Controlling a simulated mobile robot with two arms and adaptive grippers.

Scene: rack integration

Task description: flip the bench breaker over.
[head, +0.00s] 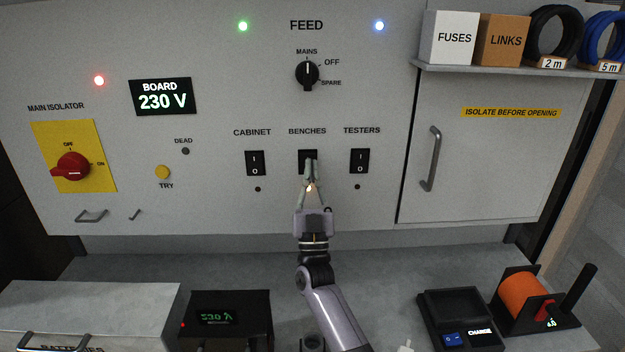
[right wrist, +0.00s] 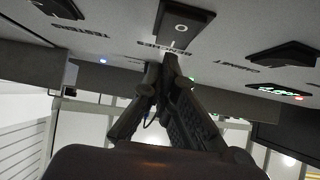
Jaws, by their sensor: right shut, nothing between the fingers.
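The benches breaker (head: 307,155) is a black rocker switch under the label BENCHES, in the middle of the panel. My right gripper (head: 311,165) is shut and empty, its fingertips in front of the lower part of this breaker and hiding it. In the right wrist view the breaker (right wrist: 181,22) shows just beyond the fingertips (right wrist: 166,62); whether they touch it I cannot tell. The lamp below the breaker is hidden or blocked by the fingers. My left gripper is not in view.
The cabinet breaker (head: 255,163) and testers breaker (head: 360,161) sit on either side. The feed selector (head: 307,73) is above, and the red main isolator (head: 72,167) is at left. A door handle (head: 431,158) stands out at right. Below is a bench with a charger (head: 460,318) and an orange spool (head: 524,297).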

